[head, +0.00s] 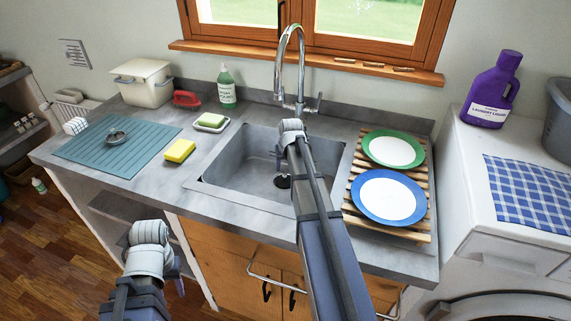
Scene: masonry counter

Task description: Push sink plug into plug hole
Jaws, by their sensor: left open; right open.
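A small round metal piece (116,137), which looks like the sink plug, lies on the teal mat (75,148) left of the sink. The grey sink (235,165) is set in the counter, and a dark round spot, which looks like the plug hole (283,182), shows on its floor. My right gripper (279,158) is open and points down over the sink, partly hidden by my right arm. It appears empty. My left gripper (178,274) is open and low in front of the counter, apart from the round piece.
A chrome tap (299,60) rises behind the sink. A yellow sponge (179,151), a soap dish (211,123) and a green bottle (227,88) stand left of it. A wooden rack (428,190) with two plates is on the right. A metal rail (262,277) runs along the front.

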